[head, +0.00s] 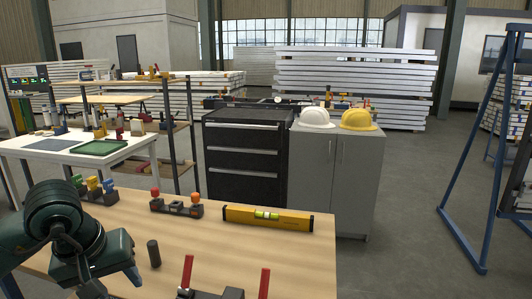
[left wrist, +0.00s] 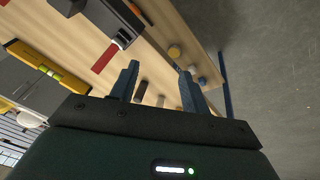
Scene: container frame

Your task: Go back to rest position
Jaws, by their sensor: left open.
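My left gripper (head: 93,288) hangs over the near left part of the wooden workbench (head: 235,255) in the head view, at the end of my dark green arm. In the left wrist view its two fingers (left wrist: 159,80) are apart. A small dark cylinder (left wrist: 140,91) shows between them, with no contact visible. In the head view a dark upright cylinder (head: 153,253) stands on the bench to the right of the gripper. My right gripper is not in view.
The bench also holds a yellow spirit level (head: 268,217), a dark fixture with red handles (head: 210,294), and a small rack with red and orange knobs (head: 177,205). Behind stand a black drawer cabinet (head: 243,157) and a grey cabinet (head: 335,177) with helmets.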

